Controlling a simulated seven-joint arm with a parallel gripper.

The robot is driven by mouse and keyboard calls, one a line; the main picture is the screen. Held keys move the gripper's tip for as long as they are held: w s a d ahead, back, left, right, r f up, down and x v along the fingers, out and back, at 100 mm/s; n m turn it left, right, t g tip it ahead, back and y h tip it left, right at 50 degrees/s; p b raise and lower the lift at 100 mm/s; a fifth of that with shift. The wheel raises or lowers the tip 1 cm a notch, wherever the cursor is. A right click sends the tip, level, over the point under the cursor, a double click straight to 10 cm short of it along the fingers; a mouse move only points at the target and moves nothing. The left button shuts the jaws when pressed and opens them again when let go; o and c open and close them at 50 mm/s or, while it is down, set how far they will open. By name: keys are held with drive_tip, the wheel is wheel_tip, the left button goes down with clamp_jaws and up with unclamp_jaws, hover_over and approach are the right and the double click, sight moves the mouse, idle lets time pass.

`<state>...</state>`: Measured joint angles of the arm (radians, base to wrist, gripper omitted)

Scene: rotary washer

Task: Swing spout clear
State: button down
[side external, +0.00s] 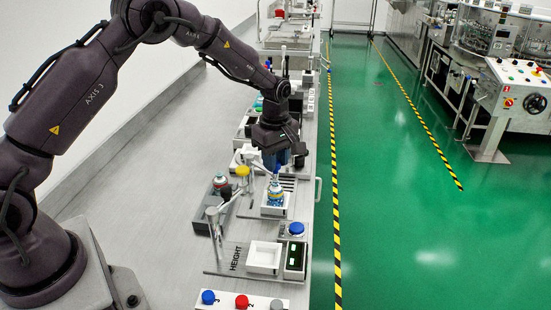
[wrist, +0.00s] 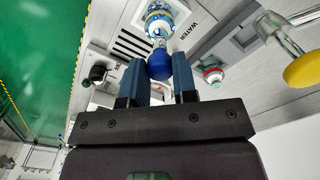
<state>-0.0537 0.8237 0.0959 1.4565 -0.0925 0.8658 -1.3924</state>
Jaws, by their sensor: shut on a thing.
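In the side view my gripper (side external: 285,160) points down over the white WATER station, just behind and above a bottle (side external: 275,190) standing upright there. In the wrist view the blue fingers of my gripper (wrist: 160,72) are on either side of a round blue knob (wrist: 159,64), shut on it. The labelled bottle (wrist: 160,20) shows just beyond the knob; I cannot tell whether they touch. The spout's arm is mostly hidden behind the fingers and knob, and its outlet cannot be made out.
A yellow knob (side external: 242,171) on a metal arm stands left of the bottle, near another bottle (side external: 220,182). In front are a blue button (side external: 296,229) and the HEIGHT station (side external: 264,257). The bench's left side is bare.

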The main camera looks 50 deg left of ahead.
drive_tip(key=shift+w, duration=0.15)
drive_tip(key=w+a+n, duration=0.7)
drive_tip(key=n, duration=0.7)
drive_tip(key=shift+w+a, duration=0.25)
drive_tip(key=shift+a+r, duration=0.1)
idle(0.5)
drive_tip(key=c, duration=0.9)
unclamp_jaws()
wheel_tip(320, 180, up, 13)
